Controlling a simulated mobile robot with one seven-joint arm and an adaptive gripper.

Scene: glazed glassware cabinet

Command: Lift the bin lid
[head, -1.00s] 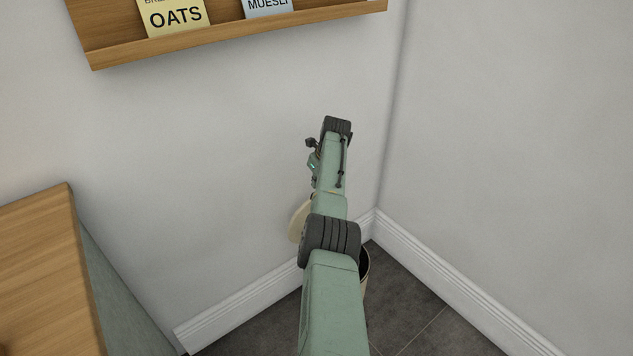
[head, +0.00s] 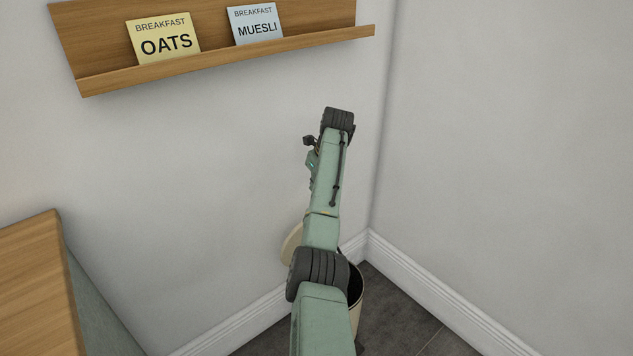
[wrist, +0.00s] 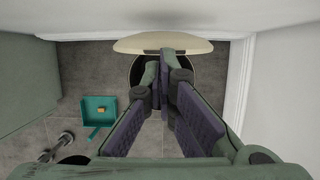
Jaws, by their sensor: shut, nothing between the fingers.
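The bin (head: 357,306) stands on the floor in the corner, mostly hidden behind my arm in the head view. Its round cream lid (head: 291,244) is up, tilted back near the left wall. In the wrist view the lid (wrist: 163,46) stands on edge beyond the dark bin mouth (wrist: 192,72). My gripper (wrist: 159,66) is shut and empty, and in that view its fingertips overlap the bin mouth and the lower edge of the lid. I cannot tell whether they touch the lid. In the head view my arm hides the gripper's fingers.
A teal dustpan (wrist: 92,132) with a small orange piece lies on the floor, with a grey dumbbell-shaped object (wrist: 57,147) near it. A wooden wall shelf (head: 220,62) with oats and muesli cards hangs above. A wood-topped counter (head: 35,285) is at left. Walls close in behind the bin.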

